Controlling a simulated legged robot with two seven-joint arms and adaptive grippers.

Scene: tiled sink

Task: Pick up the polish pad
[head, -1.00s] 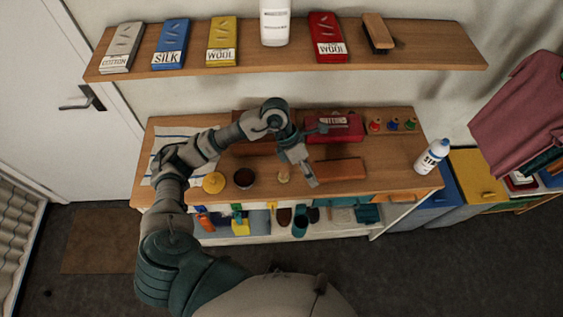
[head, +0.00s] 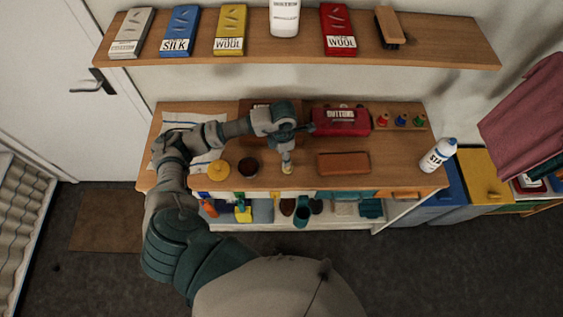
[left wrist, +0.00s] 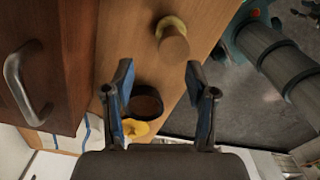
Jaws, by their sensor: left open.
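What looks like the polish pad (head: 287,168) is a small piece with a yellowish round base and a wooden handle. It stands on the wooden worktop (head: 300,183) between a dark tin and a brown block. In the left wrist view, the pad (left wrist: 173,42) shows just beyond the fingertips. My left gripper (head: 287,150) hangs over the worktop, close to the pad's handle. Its two fingers (left wrist: 160,78) are apart, with nothing held between them. I cannot tell whether they touch the pad. My right gripper is not in view.
A dark round tin (head: 248,167) and a yellow lid (head: 218,169) lie left of the pad. A brown block (head: 343,163) lies right. A red box (head: 340,122) and a wooden box (head: 257,108) stand behind. A shelf (head: 300,52) is above.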

